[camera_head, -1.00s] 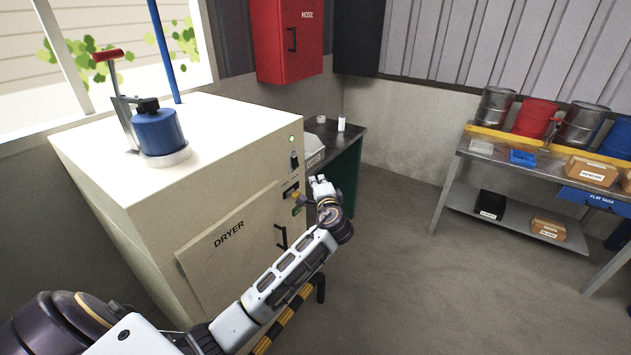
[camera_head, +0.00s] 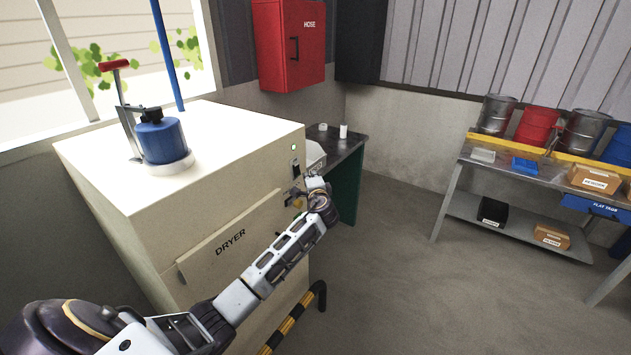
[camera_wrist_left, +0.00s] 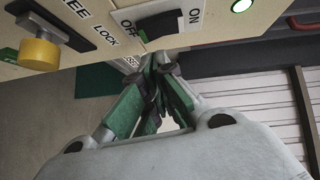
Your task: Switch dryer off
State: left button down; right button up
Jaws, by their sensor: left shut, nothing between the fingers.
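The dryer (camera_head: 220,190) is a large cream cabinet at the left of the head view. Its black rocker switch (camera_wrist_left: 160,25) sits between OFF and ON labels in the left wrist view, and shows small in the head view (camera_head: 295,167). A round green lamp (camera_wrist_left: 241,5) is lit beside it; it also shows in the head view (camera_head: 293,147). My left gripper (camera_wrist_left: 160,60) is shut and empty, its fingertips close to the switch's edge. I cannot tell whether they touch. In the head view the gripper (camera_head: 307,183) is at the dryer's control panel. My right gripper is out of view.
A yellow knob (camera_wrist_left: 40,54) is on the same panel, near a LOCK label. A blue pot-like device (camera_head: 162,142) stands on the dryer. A dark bench (camera_head: 347,150) is behind the gripper. A yellow-black striped rail (camera_head: 290,322) stands low in front.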

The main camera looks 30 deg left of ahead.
aim_at(297, 170)
pick_arm(q)
jog(key=shift+a+f, duration=0.15)
jog(key=shift+a, duration=1)
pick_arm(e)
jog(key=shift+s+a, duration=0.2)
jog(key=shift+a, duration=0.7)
pick_arm(q)
jog(key=shift+w+a+f+m+y+b, duration=0.15)
jog(key=shift+a+m+y+b, duration=0.2)
jog(key=shift+b, duration=0.3)
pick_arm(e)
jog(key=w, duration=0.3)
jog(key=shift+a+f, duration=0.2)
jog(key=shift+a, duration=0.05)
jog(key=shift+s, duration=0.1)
pick_arm(q)
jog(key=shift+d+f, duration=0.1)
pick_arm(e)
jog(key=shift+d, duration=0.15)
